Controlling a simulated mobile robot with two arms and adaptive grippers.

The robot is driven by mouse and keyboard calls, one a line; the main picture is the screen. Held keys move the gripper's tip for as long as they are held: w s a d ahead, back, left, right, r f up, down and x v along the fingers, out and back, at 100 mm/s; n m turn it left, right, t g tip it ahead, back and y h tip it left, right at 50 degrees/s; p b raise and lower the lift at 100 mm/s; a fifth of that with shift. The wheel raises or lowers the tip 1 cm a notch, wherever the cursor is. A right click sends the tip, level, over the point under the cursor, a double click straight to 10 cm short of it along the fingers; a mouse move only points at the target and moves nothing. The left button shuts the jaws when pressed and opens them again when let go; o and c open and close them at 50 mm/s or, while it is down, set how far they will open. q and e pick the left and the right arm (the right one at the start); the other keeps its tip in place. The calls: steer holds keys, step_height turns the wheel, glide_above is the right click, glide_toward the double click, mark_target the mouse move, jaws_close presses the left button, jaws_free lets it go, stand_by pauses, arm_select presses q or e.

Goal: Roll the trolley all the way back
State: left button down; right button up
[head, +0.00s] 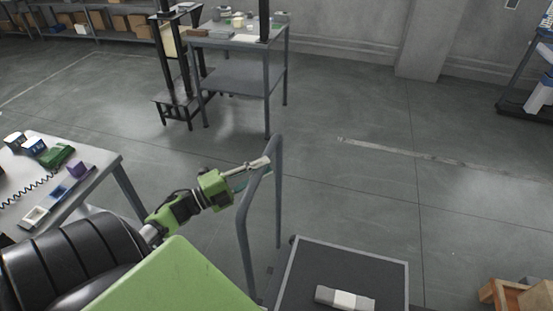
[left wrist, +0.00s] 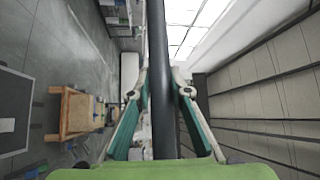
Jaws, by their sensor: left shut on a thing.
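The trolley has a dark flat deck with a grey rim (head: 408,272) and a tall grey tube handle (head: 243,235) at its left end. A white and grey block (head: 345,298) lies on the deck. My left gripper (head: 262,164) is shut on the trolley's handle near its top. In the left wrist view the handle bar (left wrist: 158,80) runs between the two fingers of my left gripper (left wrist: 160,95). The near part of the deck is cut off by the frame's lower edge. My right gripper is not in view.
A workbench (head: 105,160) with small parts stands at the left. A grey table (head: 240,42) and a black lift column (head: 170,60) stand at the back. A wooden crate (head: 500,293) is at the lower right. Open floor (head: 370,190) lies behind the trolley.

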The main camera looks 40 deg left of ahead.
arm_select(q)
steer(key=shift+a+r, duration=0.1)
steer(key=shift+a, duration=0.1)
stand_by(0.3)
steer(key=c, duration=1.8)
jaws_free()
steer(key=shift+a, duration=0.1)
steer(key=shift+c, duration=0.2)
steer(key=v, duration=1.2)
